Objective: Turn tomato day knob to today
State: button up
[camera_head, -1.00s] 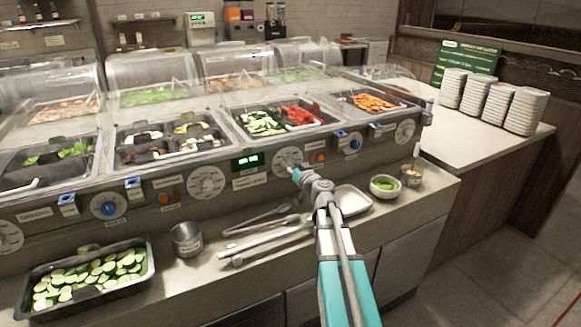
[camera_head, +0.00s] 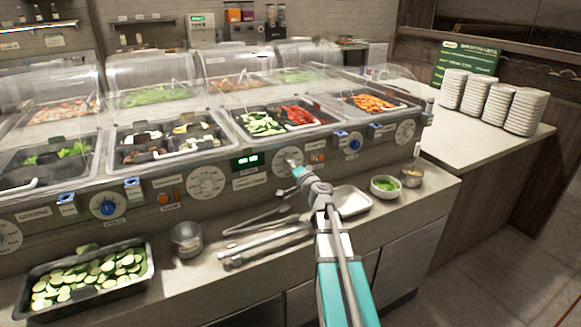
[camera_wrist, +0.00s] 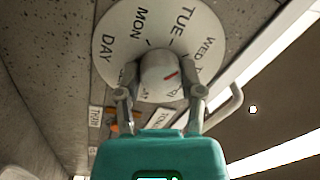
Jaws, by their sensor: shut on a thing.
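The tomato day knob is a pale round knob (camera_wrist: 160,72) on a white dial (camera_wrist: 118,38) with DAY, MON, TUE and WED printed around it. A red mark on the knob points right in the wrist view, near the WED side; I cannot tell the exact day. My gripper (camera_wrist: 155,92) is shut on the knob, one finger on each side. In the head view the dial (camera_head: 284,158) is partly hidden behind my gripper (camera_head: 294,168).
A green lit display (camera_head: 247,162) is left of the dial; its text is too small to read. Another dial (camera_head: 206,183) is further left. A steel tray (camera_head: 350,200), a green-filled bowl (camera_head: 384,186) and tongs (camera_head: 258,220) lie on the counter below.

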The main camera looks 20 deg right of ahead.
jog(key=shift+m, duration=1.4)
jog(key=o, duration=1.2)
jog(key=shift+c, duration=0.2)
jog(key=shift+n, duration=0.3)
